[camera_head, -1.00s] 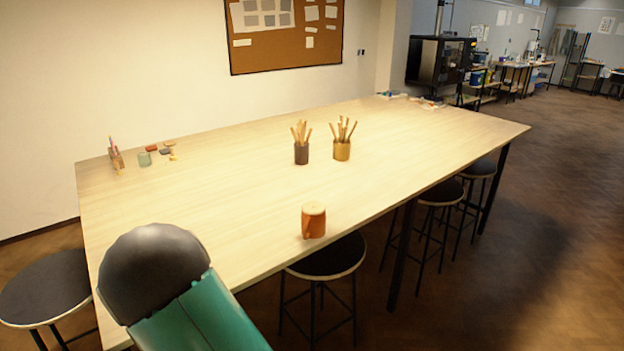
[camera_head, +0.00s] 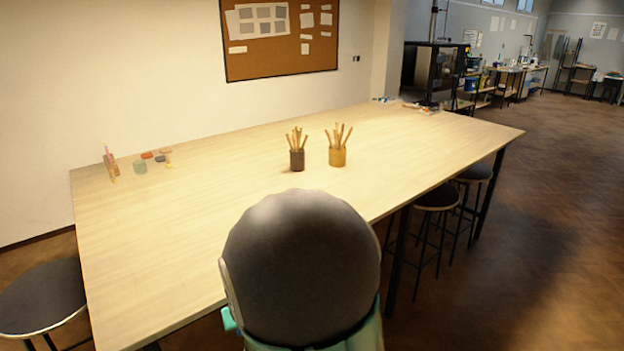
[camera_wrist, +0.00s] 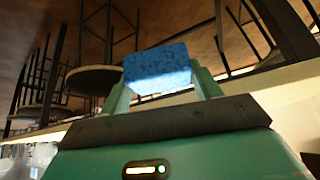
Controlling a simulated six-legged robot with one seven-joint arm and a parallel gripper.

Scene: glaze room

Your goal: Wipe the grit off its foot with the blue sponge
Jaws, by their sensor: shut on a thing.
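The blue sponge (camera_wrist: 158,66) is a speckled block between the two green fingers of my gripper (camera_wrist: 163,88) in the wrist view. My gripper is shut on it, and the sponge sticks out past the fingertips. In the head view my arm covers the gripper and the sponge. The orange-brown mug, seen a second ago near the table's front edge with a pale top face, is now hidden behind my arm. The mug does not show in the wrist view either, and grit cannot be made out.
The long pale wooden table (camera_head: 190,220) is mostly clear. A dark cup of sticks (camera_head: 297,160) and a yellow cup of sticks (camera_head: 337,157) stand mid-table. Small pots and pieces lie at the far left. Black stools (camera_head: 438,197) stand along the right side.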

